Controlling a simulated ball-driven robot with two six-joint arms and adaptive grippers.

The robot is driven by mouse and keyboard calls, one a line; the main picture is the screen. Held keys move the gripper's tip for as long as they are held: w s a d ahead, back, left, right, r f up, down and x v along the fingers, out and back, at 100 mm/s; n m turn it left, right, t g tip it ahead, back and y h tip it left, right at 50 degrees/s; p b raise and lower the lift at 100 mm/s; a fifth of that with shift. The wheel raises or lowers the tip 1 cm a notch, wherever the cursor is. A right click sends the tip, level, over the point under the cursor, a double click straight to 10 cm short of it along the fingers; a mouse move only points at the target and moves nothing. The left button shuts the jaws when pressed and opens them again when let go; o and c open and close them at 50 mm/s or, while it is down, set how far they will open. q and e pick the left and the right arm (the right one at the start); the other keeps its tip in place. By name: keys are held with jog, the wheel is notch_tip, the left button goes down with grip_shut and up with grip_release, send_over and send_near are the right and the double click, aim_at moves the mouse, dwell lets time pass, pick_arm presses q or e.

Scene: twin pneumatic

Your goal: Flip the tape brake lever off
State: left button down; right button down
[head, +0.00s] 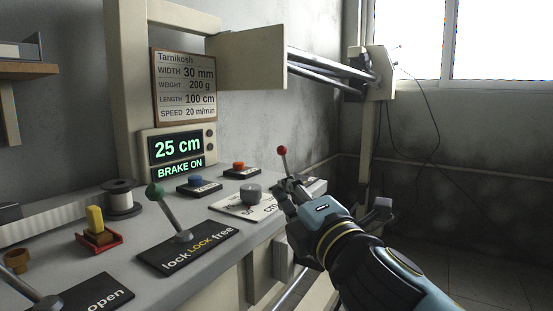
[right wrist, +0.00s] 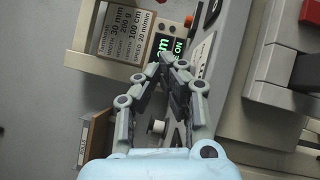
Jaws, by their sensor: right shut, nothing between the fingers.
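A lever with a red ball knob (head: 282,150) stands at the far right end of the grey machine bench. Its lower rod and base are hidden behind my right gripper (head: 284,186), so I cannot tell whether they touch. The display (head: 177,151) reads "25 cm" and "BRAKE ON". In the right wrist view the fingers of my right gripper (right wrist: 168,62) meet at their tips, shut and empty, with part of the display (right wrist: 168,48) behind them. The red-knobbed lever is not clear in that view. My left gripper is not in view.
An "open" plate (head: 95,296) is at front left.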

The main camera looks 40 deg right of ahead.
jog(key=p, duration=0.1)
send_near(279, 152)
jog(key=w+a, duration=0.3)
jog(key=w, duration=0.1)
jog(key=shift+w+a, duration=0.35)
jog(key=shift+w, duration=0.05)
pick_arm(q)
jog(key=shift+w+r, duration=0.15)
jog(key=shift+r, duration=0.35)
pick_arm(e)
jog(key=shift+w+d+r, duration=0.2)
jog(key=shift+w+d, duration=0.35)
jog(key=shift+d, duration=0.25)
jog(key=shift+w+d+r, duration=0.2)
jog(key=shift+w+d, duration=0.35)
jog(key=shift+d, duration=0.25)
